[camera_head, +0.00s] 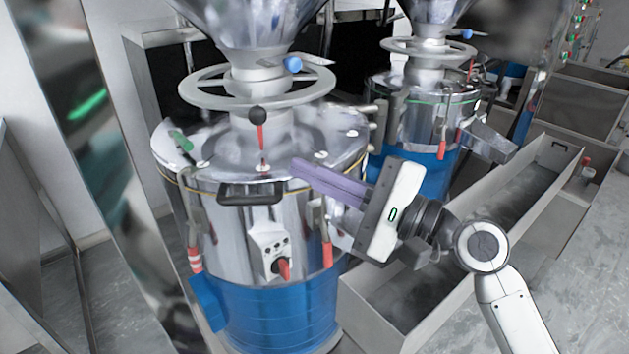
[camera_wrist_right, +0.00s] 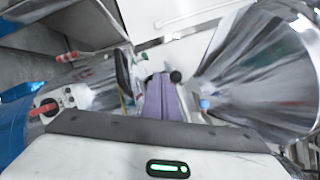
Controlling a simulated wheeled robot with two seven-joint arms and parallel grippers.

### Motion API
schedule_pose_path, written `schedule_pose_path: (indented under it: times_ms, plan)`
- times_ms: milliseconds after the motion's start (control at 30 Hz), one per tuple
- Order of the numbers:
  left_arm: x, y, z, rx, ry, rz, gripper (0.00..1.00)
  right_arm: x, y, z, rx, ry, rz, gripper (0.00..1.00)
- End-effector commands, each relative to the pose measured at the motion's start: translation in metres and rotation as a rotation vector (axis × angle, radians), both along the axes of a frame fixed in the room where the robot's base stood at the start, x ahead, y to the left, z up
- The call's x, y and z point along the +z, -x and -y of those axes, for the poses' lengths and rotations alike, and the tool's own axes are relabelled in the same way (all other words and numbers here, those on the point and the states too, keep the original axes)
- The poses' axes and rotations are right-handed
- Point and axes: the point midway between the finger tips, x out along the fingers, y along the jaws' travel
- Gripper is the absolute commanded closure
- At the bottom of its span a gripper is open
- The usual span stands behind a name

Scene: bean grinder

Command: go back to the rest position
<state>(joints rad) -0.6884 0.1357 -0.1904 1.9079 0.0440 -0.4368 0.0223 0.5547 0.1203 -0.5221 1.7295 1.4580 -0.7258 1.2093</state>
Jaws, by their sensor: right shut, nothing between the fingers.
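My right gripper (camera_head: 300,172) reaches in from the right in the head view, with its purple fingers together and empty. The fingertips are in front of the near grinder (camera_head: 262,225), close to its lid rim, right of the black handle (camera_head: 250,193). I cannot tell whether they touch it. In the right wrist view the shut purple fingers (camera_wrist_right: 164,97) point toward the grinder's top, with the steel hopper (camera_wrist_right: 265,75) to their right. My left gripper is not in view.
A second grinder (camera_head: 425,110) stands behind. A long metal trough (camera_head: 385,325) runs along the right, under my right arm. Red-handled clamps (camera_head: 327,250) and a handwheel (camera_head: 200,90) stick out from the near grinder. A metal frame (camera_head: 60,255) stands at the left.

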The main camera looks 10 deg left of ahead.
Motion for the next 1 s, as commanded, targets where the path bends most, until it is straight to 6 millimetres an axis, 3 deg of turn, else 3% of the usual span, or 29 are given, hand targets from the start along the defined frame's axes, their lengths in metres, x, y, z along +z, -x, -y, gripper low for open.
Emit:
schedule_pose_path:
  times_ms: [267, 367, 467, 567, 700, 800, 1000]
  plan:
    - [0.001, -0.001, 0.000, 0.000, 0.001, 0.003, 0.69, -0.012, 0.021, 0.011, -0.009, 0.027, 0.021, 1.00]
    - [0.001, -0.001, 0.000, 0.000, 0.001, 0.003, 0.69, -0.043, 0.033, 0.018, -0.035, 0.130, 0.102, 1.00]
    - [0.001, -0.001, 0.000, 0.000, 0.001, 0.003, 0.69, -0.098, 0.051, 0.036, -0.074, 0.332, 0.240, 1.00]
    - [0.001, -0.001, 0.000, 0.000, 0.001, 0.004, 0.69, -0.163, 0.074, 0.069, -0.091, 0.605, 0.382, 1.00]
    - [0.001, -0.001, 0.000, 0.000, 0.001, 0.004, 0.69, -0.241, 0.112, 0.131, -0.045, 0.993, 0.506, 1.00]
    - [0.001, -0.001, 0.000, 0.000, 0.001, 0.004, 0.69, -0.281, 0.144, 0.179, 0.033, 1.233, 0.543, 1.00]
    - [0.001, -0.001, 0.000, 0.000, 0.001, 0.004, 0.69, -0.321, 0.200, 0.255, 0.211, 1.552, 0.542, 1.00]
